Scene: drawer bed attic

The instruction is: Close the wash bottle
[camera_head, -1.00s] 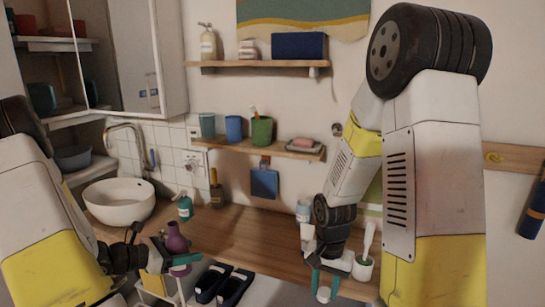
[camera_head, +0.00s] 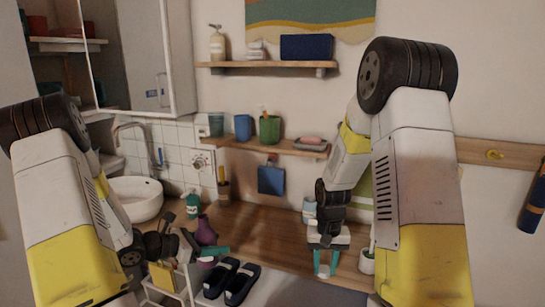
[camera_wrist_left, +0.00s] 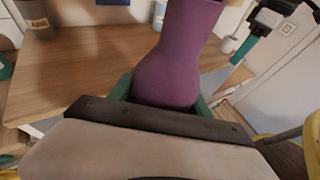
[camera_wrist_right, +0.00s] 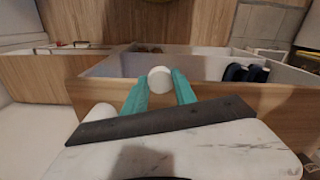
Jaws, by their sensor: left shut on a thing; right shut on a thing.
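The purple bottle (camera_head: 206,232) is in my left gripper (camera_head: 205,254), near the wooden counter. The left wrist view shows the bottle (camera_wrist_left: 180,62) between the teal fingers, its top cut off by the frame edge. My right gripper (camera_head: 325,268) points down in front of the counter, right of the bottle and well apart from it. Its teal fingers are shut on a small round white piece, which looks like a cap (camera_wrist_right: 159,79) in the right wrist view. Whether the bottle's mouth is open cannot be seen.
The wooden counter (camera_head: 265,228) has free room in its middle. A teal bottle (camera_head: 192,207) and a light blue container (camera_head: 309,210) stand towards its back. Dark slippers (camera_head: 241,284) lie below, between the grippers. A white cup (camera_head: 367,262) is right of my right gripper.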

